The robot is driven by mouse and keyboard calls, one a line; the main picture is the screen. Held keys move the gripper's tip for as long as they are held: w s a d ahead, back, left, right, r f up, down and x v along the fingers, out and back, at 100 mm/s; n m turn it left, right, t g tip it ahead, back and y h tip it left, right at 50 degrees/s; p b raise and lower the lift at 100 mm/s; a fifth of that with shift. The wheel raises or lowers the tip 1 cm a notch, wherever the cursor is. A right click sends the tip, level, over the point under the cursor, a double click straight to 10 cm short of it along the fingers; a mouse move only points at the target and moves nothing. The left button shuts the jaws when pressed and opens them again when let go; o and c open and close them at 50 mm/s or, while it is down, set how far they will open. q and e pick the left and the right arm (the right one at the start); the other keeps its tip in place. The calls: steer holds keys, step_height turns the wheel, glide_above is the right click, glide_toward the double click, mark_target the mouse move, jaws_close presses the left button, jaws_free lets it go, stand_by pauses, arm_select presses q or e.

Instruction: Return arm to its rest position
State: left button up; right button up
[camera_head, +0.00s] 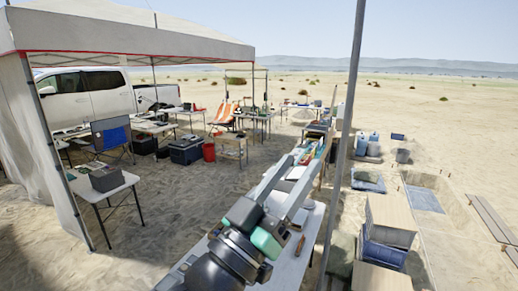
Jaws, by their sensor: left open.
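My left arm comes up from the bottom middle, with a black wrist and green-and-grey gripper body. My left gripper (303,160) has two long grey fingers that stand apart, pointing away over the long table (291,262). I see nothing held between the fingers. Small items lie on the table past and beside the fingers; the gripper covers part of them. I cannot tell how high the gripper is above the table. My right gripper is not in view.
A thin tent pole (347,130) stands just right of the table. Sand lies open between.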

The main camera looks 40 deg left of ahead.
arm_select(q)
steer(key=s+d+r+m+t+h, duration=0.2)
steer(key=s+r+t, duration=0.1)
steer(key=s+r, duration=0.6)
steer(key=shift+s+d+m+t, duration=0.35)
steer(key=shift+s+m+t, duration=0.05)
steer(key=shift+s, duration=0.6)
